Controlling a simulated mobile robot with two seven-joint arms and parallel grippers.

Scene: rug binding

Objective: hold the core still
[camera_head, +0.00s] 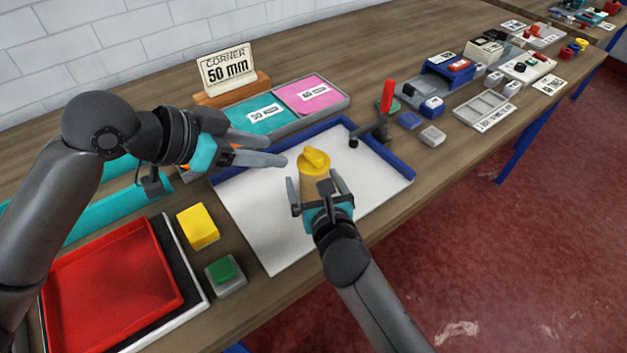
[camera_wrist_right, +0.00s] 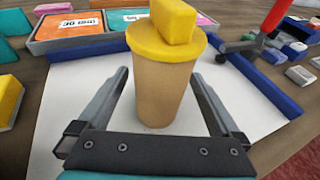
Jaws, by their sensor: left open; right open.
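The core is a brown cylinder (camera_wrist_right: 166,92) with a yellow cap and knob (camera_wrist_right: 163,35) on top. It stands upright on the white sheet, and its yellow top also shows in the head view (camera_head: 314,162). My right gripper (camera_head: 321,188) is open at the near side of the core. In the right wrist view its two fingers (camera_wrist_right: 160,95) lie either side of the core, with gaps showing at both sides. My left gripper (camera_head: 278,149) is open and empty, to the left of the core and above the sheet's back edge.
The white sheet (camera_head: 262,228) has a blue raised edge (camera_head: 388,163) at the back and right. A red-handled tool (camera_head: 386,97) stands behind the core. A red tray (camera_head: 115,280), a yellow block (camera_head: 197,226) and a green-topped block (camera_head: 224,271) lie at left.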

